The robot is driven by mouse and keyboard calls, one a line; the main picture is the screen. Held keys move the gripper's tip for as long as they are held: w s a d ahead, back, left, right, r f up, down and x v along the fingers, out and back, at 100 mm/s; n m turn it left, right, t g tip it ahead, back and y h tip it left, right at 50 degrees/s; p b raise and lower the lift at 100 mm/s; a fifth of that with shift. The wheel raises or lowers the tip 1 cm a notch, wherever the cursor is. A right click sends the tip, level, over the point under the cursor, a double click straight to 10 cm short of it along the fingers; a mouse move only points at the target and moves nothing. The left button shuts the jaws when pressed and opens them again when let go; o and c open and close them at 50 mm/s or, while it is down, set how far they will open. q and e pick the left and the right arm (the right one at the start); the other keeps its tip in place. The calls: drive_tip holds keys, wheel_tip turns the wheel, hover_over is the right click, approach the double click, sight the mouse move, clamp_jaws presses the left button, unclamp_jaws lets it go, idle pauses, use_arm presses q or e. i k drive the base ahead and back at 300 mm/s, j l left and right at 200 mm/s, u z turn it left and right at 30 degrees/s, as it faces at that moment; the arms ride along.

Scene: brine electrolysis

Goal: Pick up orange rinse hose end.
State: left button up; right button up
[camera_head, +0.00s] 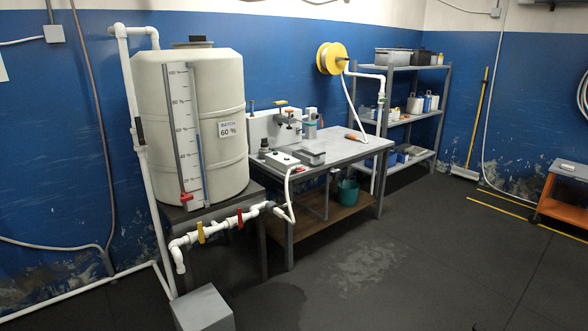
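A small orange piece (353,137), which looks like the rinse hose end, lies on the grey bench top (345,151) near its far right part. A white hose (352,104) hangs from the yellow wall reel (332,58) and runs down to the bench beside the orange piece. The join between them is too small to see clearly. Neither of my grippers shows in the head view, so nothing is seen touching the orange piece.
A large cream tank (190,120) stands left of the bench, with white piping and red and yellow valve handles (240,218) in front. A teal bucket (347,192) sits on the lower shelf. A grey box (203,308) stands front left. The dark floor (400,265) before the bench is clear.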

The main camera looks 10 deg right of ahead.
sight(352, 137)
drive_tip(key=i+z, duration=0.4)
drive_tip(key=i, duration=2.25)
drive_tip(key=i+l, duration=1.15)
